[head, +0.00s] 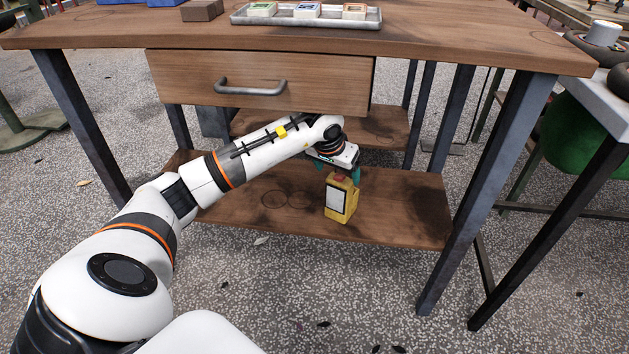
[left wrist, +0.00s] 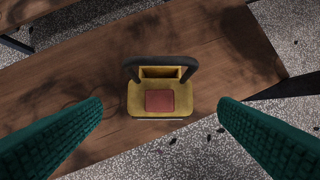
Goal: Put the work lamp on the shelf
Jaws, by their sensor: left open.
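The work lamp (head: 341,199) is yellow with a pale front panel. It stands upright on the lower wooden shelf (head: 400,205) of the workbench, close to the shelf's front edge. In the left wrist view the lamp (left wrist: 160,97) shows from above, with a dark handle and a reddish square on top. My left gripper (head: 338,174) is just above the lamp. Its green fingers are open, one on each side of the lamp and apart from it in the left wrist view (left wrist: 160,112). My right gripper is not in view.
The workbench's closed drawer (head: 262,84) and a higher inner shelf (head: 385,128) are above the lower shelf. A metal tray (head: 305,20) with small boxes and a brown block (head: 202,10) are on the benchtop. The lower shelf is clear left of the lamp.

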